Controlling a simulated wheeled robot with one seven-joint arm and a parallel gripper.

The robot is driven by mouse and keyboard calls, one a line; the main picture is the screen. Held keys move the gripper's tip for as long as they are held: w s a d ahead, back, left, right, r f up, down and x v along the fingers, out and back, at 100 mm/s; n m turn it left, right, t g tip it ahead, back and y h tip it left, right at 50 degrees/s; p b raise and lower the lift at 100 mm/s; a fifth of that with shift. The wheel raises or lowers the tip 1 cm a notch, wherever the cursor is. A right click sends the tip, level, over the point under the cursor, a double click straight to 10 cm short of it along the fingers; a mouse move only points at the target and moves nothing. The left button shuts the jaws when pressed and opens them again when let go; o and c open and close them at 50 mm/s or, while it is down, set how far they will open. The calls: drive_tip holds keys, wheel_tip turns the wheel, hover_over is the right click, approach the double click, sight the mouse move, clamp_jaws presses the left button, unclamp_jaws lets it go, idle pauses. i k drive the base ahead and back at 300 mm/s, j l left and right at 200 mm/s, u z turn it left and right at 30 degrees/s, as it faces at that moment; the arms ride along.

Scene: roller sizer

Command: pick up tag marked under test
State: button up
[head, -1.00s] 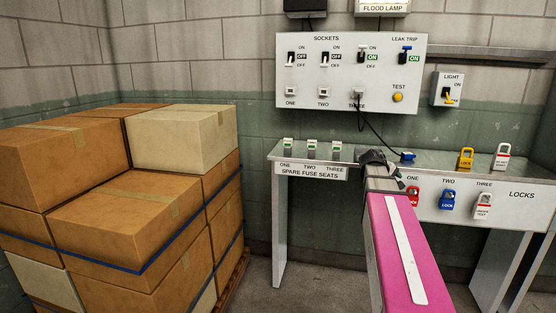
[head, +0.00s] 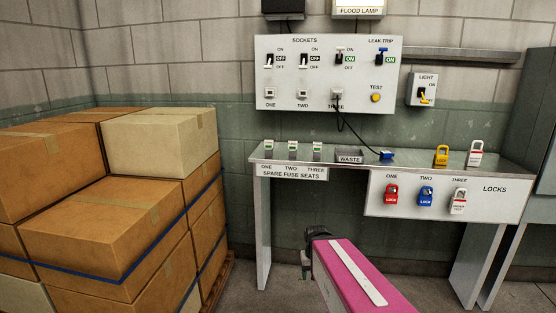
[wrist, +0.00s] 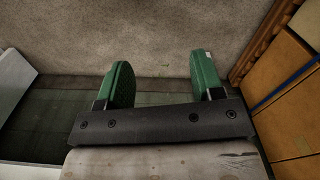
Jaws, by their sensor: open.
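A switch panel (head: 325,75) is on the wall above. Stacked boxes (head: 125,220) fill the left side. Floor below the bench is clear.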

sight(457, 204)
drive_tip(key=z, duration=1.5)
